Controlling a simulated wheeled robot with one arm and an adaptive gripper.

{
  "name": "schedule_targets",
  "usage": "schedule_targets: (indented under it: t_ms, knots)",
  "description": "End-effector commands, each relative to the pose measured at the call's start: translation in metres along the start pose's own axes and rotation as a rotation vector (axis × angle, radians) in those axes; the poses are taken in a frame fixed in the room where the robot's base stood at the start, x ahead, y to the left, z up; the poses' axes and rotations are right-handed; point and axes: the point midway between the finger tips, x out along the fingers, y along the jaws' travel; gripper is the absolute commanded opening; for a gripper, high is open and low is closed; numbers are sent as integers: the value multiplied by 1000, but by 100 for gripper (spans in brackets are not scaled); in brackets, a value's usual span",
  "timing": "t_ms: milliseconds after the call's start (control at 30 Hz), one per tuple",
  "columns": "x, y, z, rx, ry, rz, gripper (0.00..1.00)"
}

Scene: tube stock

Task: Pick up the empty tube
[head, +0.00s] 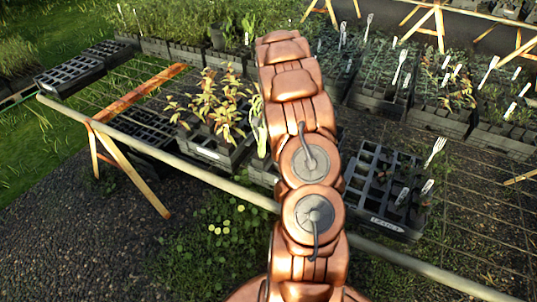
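My copper arm rises through the middle of the head view, and its gripper is not visible. A black celled tray (362,208) stands just right of my arm on the mesh bench. Many of its cells look empty, and several at its right side hold dark small plants with white labels. I cannot single out one empty tube for certain. A second dark tray (212,152) left of my arm holds yellow-orange leafed plants (222,105). My arm hides part of the bench between these trays.
The bench's front rail (160,138) crosses the view in front of the trays. Empty-looking black trays (75,72) lie at the left. Crates of labelled seedlings (435,118) fill the back right. A wooden trestle leg (135,172) stands at the left on dark gravel.

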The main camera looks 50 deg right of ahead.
Motion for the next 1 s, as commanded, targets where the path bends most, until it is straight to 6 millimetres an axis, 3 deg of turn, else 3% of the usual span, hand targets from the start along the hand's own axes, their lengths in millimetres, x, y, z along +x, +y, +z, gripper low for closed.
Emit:
schedule_targets:
  t_ms: [300,533,1000]
  knots:
    - [36,1,-1,0,-2,1,81]
    - [39,0,-2,0,0,-1,81]
    - [39,0,-2,-1,0,0,35]
